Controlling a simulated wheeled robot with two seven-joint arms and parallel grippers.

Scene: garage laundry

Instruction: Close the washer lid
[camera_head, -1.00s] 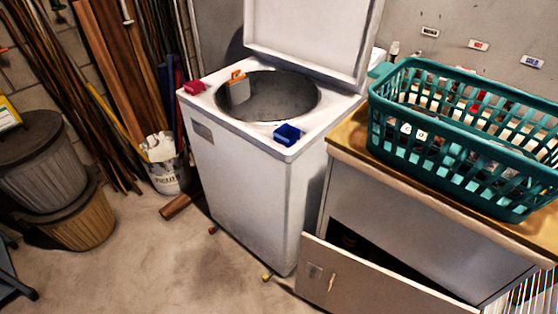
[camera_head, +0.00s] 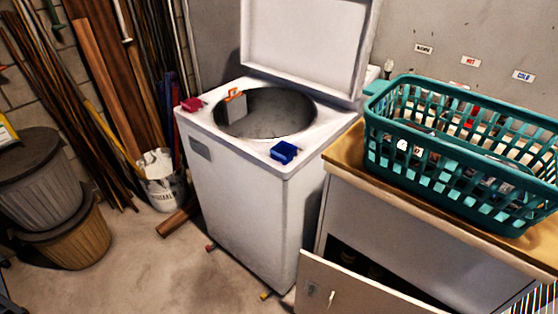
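The white top-loading washer (camera_head: 240,205) stands in the middle of the view. Its lid (camera_head: 303,45) is raised upright at the back, showing its inner face. The round drum opening (camera_head: 270,118) is uncovered, with a grey and orange part (camera_head: 236,106) at its left side. A red block-like piece (camera_head: 192,104) sits on the top's left corner, and a blue one (camera_head: 285,152) on its front right corner. Neither of my grippers is in view.
A teal laundry basket (camera_head: 450,190) stands on a wooden-topped cabinet (camera_head: 345,160) to the right. The cabinet's door (camera_head: 345,290) hangs open low in front. A white bucket (camera_head: 160,188), lumber and bins (camera_head: 75,235) line the left. Bare floor (camera_head: 160,260) lies front left.

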